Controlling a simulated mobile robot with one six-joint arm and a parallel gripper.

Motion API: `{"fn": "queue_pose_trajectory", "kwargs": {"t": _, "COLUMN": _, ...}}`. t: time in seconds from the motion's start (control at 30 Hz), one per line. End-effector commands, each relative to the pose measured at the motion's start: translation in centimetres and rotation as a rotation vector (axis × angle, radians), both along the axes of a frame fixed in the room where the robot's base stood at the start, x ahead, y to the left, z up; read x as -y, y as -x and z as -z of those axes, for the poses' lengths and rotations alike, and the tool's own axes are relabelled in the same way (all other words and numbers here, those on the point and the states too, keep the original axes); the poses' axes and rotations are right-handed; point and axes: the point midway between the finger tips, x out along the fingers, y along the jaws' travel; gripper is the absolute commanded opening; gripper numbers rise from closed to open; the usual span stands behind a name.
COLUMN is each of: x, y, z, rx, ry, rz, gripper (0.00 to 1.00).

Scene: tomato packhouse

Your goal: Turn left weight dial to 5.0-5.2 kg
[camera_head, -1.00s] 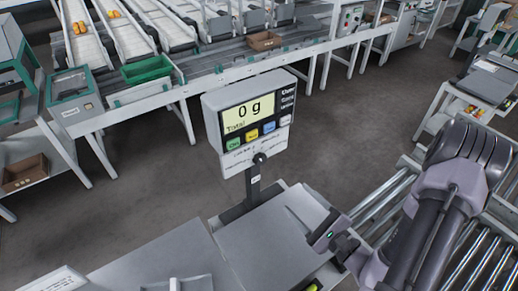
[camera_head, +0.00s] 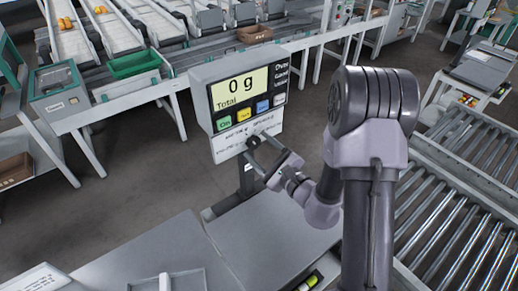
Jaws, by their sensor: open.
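The weighing display box (camera_head: 240,95) stands on a post and reads "0 g" with "Total" below it. Under its coloured buttons, a white panel carries a small dark dial knob (camera_head: 253,142) with printed marks too small to read. No second dial is clear in this view. My gripper (camera_head: 268,158) is open just below and to the right of the knob, at the panel's lower edge. I cannot tell whether the fingers touch the knob. My wrist hides part of the post.
A grey weighing table (camera_head: 165,255) lies in front of the post. Roller conveyors (camera_head: 450,220) run along the right. A green crate (camera_head: 133,63) and a brown box (camera_head: 254,34) sit on the line behind. Open floor lies between.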

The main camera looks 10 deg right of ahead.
Motion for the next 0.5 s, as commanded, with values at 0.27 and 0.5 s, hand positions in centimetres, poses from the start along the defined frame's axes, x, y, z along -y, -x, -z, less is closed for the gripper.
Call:
{"fn": "queue_pose_trajectory", "kwargs": {"t": 0.27, "x": -0.17, "y": -0.42, "z": 0.01, "rx": 0.000, "ry": 0.000, "rz": 0.000, "gripper": 0.62}}
{"fn": "queue_pose_trajectory", "kwargs": {"t": 0.5, "x": -0.16, "y": -0.39, "z": 0.03, "rx": 0.000, "ry": 0.000, "rz": 0.000, "gripper": 0.23}}
